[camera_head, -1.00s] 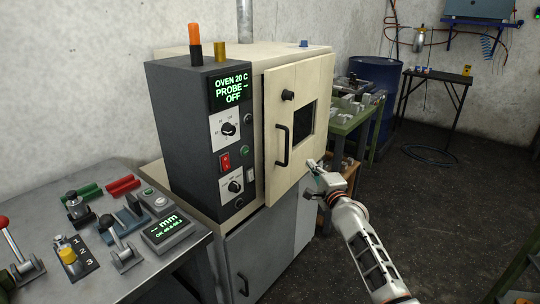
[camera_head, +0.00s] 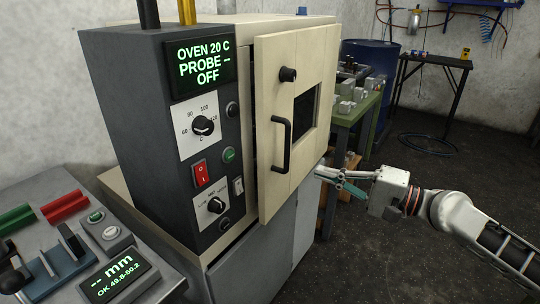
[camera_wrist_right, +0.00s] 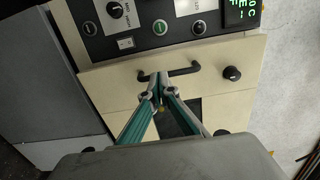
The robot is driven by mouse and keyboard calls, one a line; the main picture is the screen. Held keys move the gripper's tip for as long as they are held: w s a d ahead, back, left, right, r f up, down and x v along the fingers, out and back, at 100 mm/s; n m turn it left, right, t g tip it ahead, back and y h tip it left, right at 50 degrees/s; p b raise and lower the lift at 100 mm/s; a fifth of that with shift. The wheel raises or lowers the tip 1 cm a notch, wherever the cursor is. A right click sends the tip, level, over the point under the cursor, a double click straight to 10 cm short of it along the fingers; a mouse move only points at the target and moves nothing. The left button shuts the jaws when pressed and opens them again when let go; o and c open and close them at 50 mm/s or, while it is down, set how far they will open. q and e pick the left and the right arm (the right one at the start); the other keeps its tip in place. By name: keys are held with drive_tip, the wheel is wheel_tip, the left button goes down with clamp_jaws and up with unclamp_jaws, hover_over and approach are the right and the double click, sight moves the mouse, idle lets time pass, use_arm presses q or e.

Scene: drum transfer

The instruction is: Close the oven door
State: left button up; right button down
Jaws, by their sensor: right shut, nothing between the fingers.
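The oven (camera_head: 165,130) stands at the centre left. Its cream door (camera_head: 275,75) has a dark window (camera_head: 304,108), a round black knob (camera_head: 288,74) and a black bar handle (camera_head: 281,145). The door stands slightly proud of the front at its left edge, so it looks a little ajar. My right gripper (camera_head: 322,174) is shut and empty, to the right of the door's lower part. In the right wrist view its fingertips (camera_wrist_right: 156,92) point at the door (camera_wrist_right: 115,88), in line with the handle (camera_wrist_right: 185,71); I cannot tell whether they touch. My left gripper is out of view.
A grey bench with a gauge display (camera_head: 118,275) stands at the left. A green table (camera_head: 355,112) with metal parts and a blue drum (camera_head: 368,60) stand behind the oven. A dark table (camera_head: 437,65) is at the back right.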

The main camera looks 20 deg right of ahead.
sight(265, 153)
drive_tip(key=p+x, duration=0.1)
drive_tip(key=x, duration=0.5)
drive_tip(key=p+x, duration=0.2)
drive_tip(key=x, duration=0.4)
drive_tip(key=shift+w+a+r, duration=0.1)
drive_tip(key=shift+r, duration=0.1)
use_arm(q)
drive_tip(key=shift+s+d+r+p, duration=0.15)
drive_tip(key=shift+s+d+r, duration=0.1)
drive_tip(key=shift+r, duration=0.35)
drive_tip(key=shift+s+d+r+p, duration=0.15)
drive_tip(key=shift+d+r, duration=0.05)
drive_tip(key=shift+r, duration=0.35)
use_arm(e)
drive_tip(key=shift+w+a+f, duration=0.1)
drive_tip(key=shift+w+a, duration=0.35)
drive_tip(key=shift+w, duration=0.05)
drive_tip(key=x, duration=0.4)
drive_tip(key=shift+w+a+r, duration=0.1)
drive_tip(key=shift+w+r, duration=0.1)
drive_tip(key=shift+r, duration=0.1)
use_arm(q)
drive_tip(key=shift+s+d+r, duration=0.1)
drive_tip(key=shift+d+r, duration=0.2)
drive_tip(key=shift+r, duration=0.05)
